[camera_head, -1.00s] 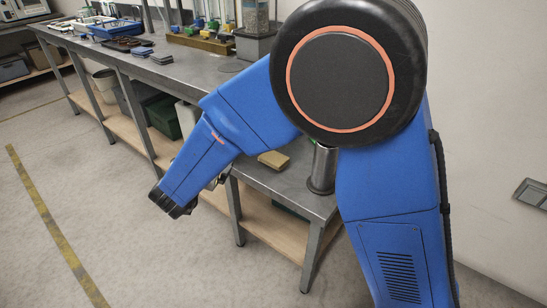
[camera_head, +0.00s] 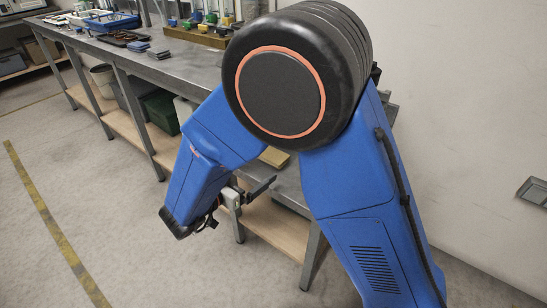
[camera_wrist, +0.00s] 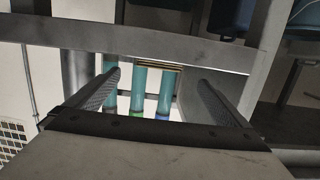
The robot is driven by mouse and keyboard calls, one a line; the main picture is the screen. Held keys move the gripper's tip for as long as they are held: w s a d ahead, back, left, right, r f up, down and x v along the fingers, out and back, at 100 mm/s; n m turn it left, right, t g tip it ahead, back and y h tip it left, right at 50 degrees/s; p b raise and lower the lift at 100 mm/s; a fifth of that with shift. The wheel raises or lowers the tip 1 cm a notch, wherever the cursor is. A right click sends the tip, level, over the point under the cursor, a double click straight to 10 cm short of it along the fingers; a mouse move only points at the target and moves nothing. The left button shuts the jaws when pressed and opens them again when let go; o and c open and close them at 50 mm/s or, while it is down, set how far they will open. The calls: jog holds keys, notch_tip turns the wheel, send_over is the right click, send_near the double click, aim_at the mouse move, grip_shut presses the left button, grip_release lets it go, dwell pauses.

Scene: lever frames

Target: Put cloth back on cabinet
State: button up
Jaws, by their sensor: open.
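I cannot make out a cloth for certain in either view. A flat tan piece (camera_head: 273,157) lies on the near end of the metal workbench (camera_head: 186,62), partly hidden by my arm. Flat dark blue-grey pieces (camera_head: 158,53) lie further back on the bench; their material is too small to tell. No cabinet is clearly identifiable. My gripper (camera_head: 262,190) is beside the bench's front edge in the head view. In the wrist view my gripper (camera_wrist: 160,77) has its two dark fingers apart, with nothing held between them.
In the wrist view teal cylinders (camera_wrist: 138,90) show beyond the fingers, and a grey metal beam (camera_wrist: 130,43) crosses above. A blue-and-white tray (camera_head: 110,22) stands on the far bench. A green bin (camera_head: 160,112) sits on the lower shelf. The floor at left is clear.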

aim_at(274, 154)
jog(key=x, duration=1.1)
jog(key=shift+w+d+f, duration=0.1)
jog(key=shift+w+d, duration=0.15)
jog(key=c, duration=1.2)
